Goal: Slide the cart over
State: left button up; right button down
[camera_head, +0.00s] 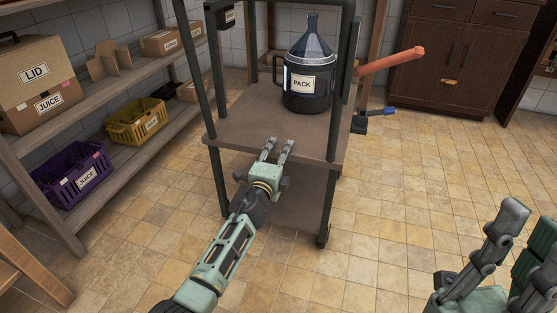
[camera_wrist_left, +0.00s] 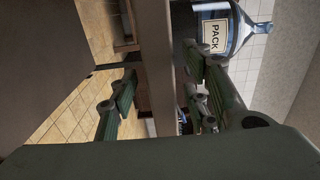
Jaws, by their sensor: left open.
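The cart (camera_head: 240,118) has dark metal posts and brown shelves, and it stands upright on the tiled floor. A dark blue demijohn labelled PACK (camera_head: 310,88) stands on its upper shelf; it also shows in the left wrist view (camera_wrist_left: 228,30). My left gripper (camera_head: 279,147) is open at the front edge of that shelf. In the left wrist view its fingers lie on either side of the shelf edge (camera_wrist_left: 160,60); I cannot tell whether they touch it. My right gripper (camera_head: 528,217) is open and empty at the lower right, away from the cart, partly cut off.
A wooden rack at left holds a LID/JUICE box (camera_head: 38,85), a purple basket (camera_head: 72,177) and a yellow basket (camera_head: 137,122). An orange rod (camera_head: 393,60) sticks out right of the cart. A dark cabinet (camera_head: 450,55) stands behind.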

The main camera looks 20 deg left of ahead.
pick_arm(q)
jog(key=shift+c, duration=0.4)
grip_shut()
jog(key=shift+f, duration=0.1)
dwell(0.3)
